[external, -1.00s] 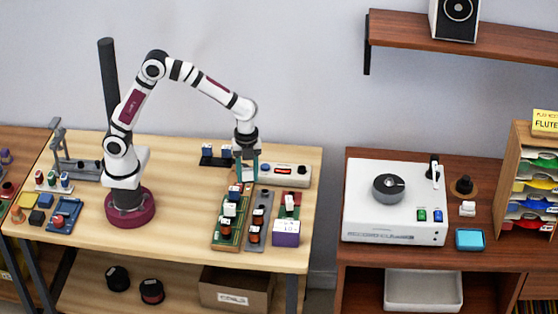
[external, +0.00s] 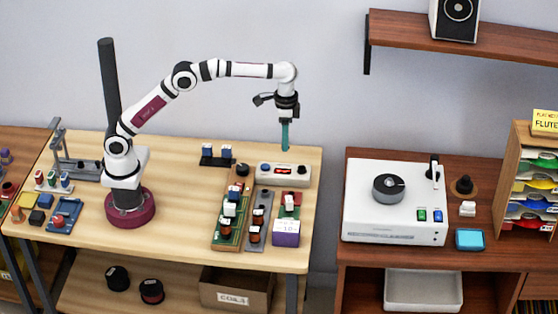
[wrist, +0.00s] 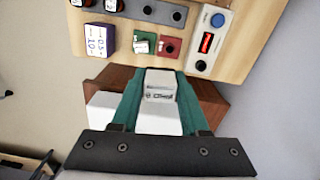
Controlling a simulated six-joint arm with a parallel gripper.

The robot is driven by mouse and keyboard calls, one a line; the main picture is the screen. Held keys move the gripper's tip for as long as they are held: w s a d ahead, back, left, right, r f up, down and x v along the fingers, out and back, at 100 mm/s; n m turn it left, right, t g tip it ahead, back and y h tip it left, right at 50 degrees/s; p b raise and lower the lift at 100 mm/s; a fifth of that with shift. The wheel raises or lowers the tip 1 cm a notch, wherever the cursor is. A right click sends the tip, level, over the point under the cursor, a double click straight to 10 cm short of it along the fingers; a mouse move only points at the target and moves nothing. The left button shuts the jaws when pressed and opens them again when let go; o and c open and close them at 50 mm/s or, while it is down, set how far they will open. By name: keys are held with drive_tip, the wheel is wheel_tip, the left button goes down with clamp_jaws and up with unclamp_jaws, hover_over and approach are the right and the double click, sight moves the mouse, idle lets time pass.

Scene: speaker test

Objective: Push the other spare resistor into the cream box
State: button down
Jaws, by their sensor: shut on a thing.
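My gripper (external: 285,148) hangs fingers down over the back right part of the light workbench, near a cream-white box with a red display (external: 272,168). That box also shows at the upper right of the wrist view (wrist: 212,30). In the wrist view my gripper's teal fingers (wrist: 160,80) are shut on a small white block with a printed label (wrist: 160,92), which looks like a resistor. The block cannot be made out in the external view. A green base with a white piece (wrist: 144,42) and a red base (wrist: 170,47) stand beside the box.
A purple and white box (external: 286,232) is at the bench's front right. Component boards (external: 228,222) lie left of it. A black rack with blue and white pieces (external: 217,158) is behind. The turntable (external: 385,225) and a pale open tray (external: 423,290) are right, across a gap.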

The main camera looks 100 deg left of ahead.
drive_tip(key=shift+n, duration=0.5)
drive_tip(key=w+a+f, duration=0.1)
drive_tip(key=a+f, duration=0.3)
drive_tip(key=w+a+f, duration=0.1)
drive_tip(key=a+f, duration=0.3)
drive_tip(key=w+a+f, duration=0.2)
drive_tip(key=a+f, duration=0.2)
drive_tip(key=f, duration=0.1)
drive_tip(key=shift+a, duration=0.25)
drive_tip(key=shift+f, duration=1.35)
drive_tip(key=shift+f, duration=0.2)
drive_tip(key=shift+f, duration=0.4)
drive_tip(key=shift+f, duration=0.1)
drive_tip(key=shift+f, duration=0.25)
drive_tip(key=shift+f, duration=0.15)
